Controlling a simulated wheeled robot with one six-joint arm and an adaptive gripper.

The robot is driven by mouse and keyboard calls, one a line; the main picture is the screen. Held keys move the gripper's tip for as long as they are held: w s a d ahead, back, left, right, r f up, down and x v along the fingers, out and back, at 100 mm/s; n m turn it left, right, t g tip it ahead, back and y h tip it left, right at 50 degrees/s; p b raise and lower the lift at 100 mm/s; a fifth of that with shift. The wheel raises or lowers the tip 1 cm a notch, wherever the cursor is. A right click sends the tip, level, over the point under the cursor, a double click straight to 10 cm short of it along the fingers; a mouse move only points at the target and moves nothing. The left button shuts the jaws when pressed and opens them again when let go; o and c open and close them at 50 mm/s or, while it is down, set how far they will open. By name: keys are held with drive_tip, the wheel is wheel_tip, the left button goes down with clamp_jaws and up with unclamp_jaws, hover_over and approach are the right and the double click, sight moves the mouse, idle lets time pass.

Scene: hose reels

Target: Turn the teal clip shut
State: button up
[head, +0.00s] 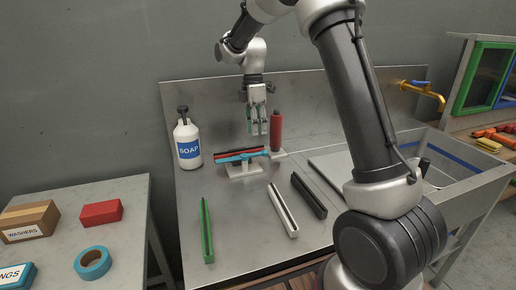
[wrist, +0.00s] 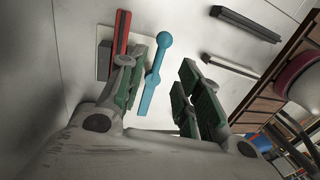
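The teal clip (head: 243,156) is a slim light-blue bar with a round knob at its right end, on a pale stand (head: 243,171) on the steel worktop. A red bar and a dark bar lie just behind it. In the wrist view the teal bar (wrist: 153,84) stands at an angle to the red bar (wrist: 121,34), its knob apart from it. My gripper (head: 258,127) points down above the stand, near the knob. In the wrist view its green-padded fingers (wrist: 172,72) are apart, and the teal bar shows between them. I cannot tell whether they touch it.
A red cylinder (head: 276,131) stands close right of my gripper. A soap bottle (head: 188,143) stands to the left. Green (head: 207,231), white (head: 283,211) and black (head: 309,196) bars lie in front. The sink (head: 440,182) is at right. Bare worktop lies between the bars.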

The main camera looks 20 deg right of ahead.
sight(242, 157)
drive_tip(key=f, duration=0.2)
drive_tip(key=s+f, duration=0.1)
drive_tip(key=f, duration=0.4)
drive_tip(key=shift+s+f, duration=0.2)
drive_tip(key=shift+s, duration=0.05)
drive_tip(key=shift+c, duration=0.3)
clamp_jaws()
